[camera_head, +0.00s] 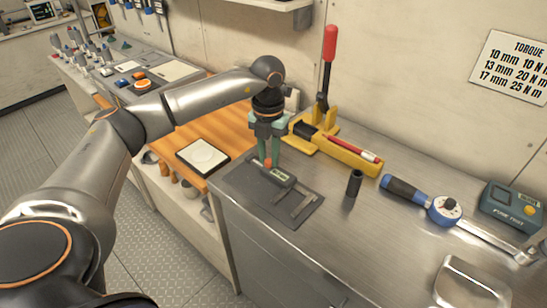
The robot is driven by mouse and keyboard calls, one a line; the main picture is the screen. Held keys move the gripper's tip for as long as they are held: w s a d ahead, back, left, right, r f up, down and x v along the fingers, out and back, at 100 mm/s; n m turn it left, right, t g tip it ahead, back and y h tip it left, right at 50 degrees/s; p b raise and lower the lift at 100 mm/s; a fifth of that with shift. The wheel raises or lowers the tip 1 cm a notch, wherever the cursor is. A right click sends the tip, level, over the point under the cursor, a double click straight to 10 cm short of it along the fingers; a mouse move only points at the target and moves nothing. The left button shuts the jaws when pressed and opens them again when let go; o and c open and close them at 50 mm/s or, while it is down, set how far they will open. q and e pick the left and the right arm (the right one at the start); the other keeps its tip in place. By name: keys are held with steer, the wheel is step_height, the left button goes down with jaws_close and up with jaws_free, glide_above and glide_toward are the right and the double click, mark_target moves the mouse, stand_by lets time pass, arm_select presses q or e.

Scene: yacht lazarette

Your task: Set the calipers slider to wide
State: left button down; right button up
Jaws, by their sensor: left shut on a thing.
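The calipers (292,193) lie on a dark grey mat (252,189) at the left end of the steel bench. Their jaws point toward the lower right, and a small display sits on the slider. An orange-red knob (268,163) shows at the slider's far end. My left gripper (269,162) reaches down over the calipers with its green fingers shut on this knob. The fingertips partly hide the knob and the upper end of the calipers. My right gripper is not in view.
A yellow tool with a red-handled lever (330,45) stands just behind the mat. A black socket (354,183), a blue torque wrench (405,191), a teal meter (511,207) and a metal tray (470,285) are to the right. The bench front is clear.

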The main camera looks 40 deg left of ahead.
arm_select(q)
steer(key=c, duration=0.7)
jaws_free()
step_height(320, 180, up, 13)
steer(key=shift+f, duration=0.2)
steer(key=shift+f, duration=0.1)
